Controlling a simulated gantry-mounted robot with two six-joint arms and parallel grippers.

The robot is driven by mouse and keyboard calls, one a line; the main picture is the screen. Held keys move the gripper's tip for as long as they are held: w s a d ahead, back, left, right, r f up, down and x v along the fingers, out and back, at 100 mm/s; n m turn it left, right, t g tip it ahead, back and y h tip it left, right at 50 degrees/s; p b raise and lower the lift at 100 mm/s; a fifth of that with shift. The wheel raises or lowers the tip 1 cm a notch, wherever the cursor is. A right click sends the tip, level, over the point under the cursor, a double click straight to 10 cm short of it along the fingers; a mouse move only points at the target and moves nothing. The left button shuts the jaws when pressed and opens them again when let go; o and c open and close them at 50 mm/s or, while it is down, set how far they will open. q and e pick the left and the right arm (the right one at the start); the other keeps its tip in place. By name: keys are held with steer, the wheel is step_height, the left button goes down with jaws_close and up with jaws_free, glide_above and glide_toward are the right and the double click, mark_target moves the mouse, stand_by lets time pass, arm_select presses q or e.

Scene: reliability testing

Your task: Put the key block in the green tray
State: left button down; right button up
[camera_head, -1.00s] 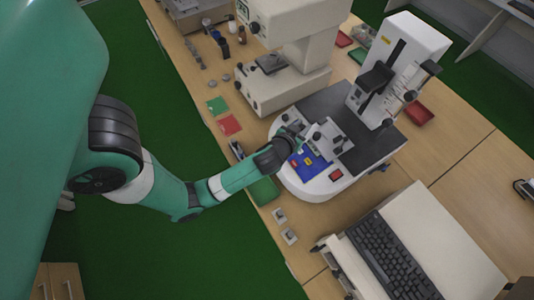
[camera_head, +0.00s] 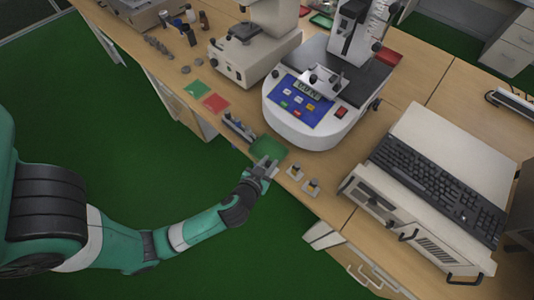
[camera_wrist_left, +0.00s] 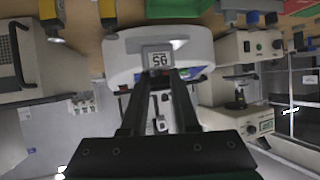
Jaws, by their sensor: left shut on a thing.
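My left gripper (camera_head: 266,165) is at the table's front edge, over the near side of the dark green tray (camera_head: 268,147). It is shut on a small grey block (camera_wrist_left: 157,60), seen between its fingertips in the left wrist view. The block's light face carries printed digits that appear upside down. I take it to be the key block. In the head view the block is too small to make out clearly. My right gripper is not in view.
The white machine with a blue panel (camera_head: 300,104) stands just behind the tray. A keyboard (camera_head: 435,185) is farther right.

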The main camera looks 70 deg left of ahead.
arm_select(q)
steer(key=shift+w+a+f+b, duration=0.35)
steer(key=shift+a+f+b, duration=0.4)
steer(key=shift+a, duration=0.15)
steer(key=w+a+f, duration=0.1)
steer(key=a+f, duration=0.1)
steer(key=a, duration=0.1)
steer(key=w+a+f+b, duration=0.1)
steer(key=w+a+f, duration=0.1)
steer(key=a+f, duration=0.1)
steer(key=w+a+f+b, duration=0.1)
steer(key=a+f, duration=0.1)
steer(key=a, duration=0.1)
steer(key=shift+w+a+f, duration=0.15)
steer(key=shift+w+a, duration=0.05)
steer(key=shift+a, duration=0.2)
steer(key=shift+w+a+f, duration=0.15)
steer(key=shift+a, duration=0.05)
steer(key=f+b, duration=0.1)
steer(key=f, duration=0.1)
steer(key=f+b, duration=0.1)
steer(key=shift+a+f+b, duration=0.2)
steer(key=shift+f+b, duration=0.1)
steer(key=shift+f, duration=0.1)
steer(key=shift+r, duration=0.1)
steer(key=shift+w, duration=0.1)
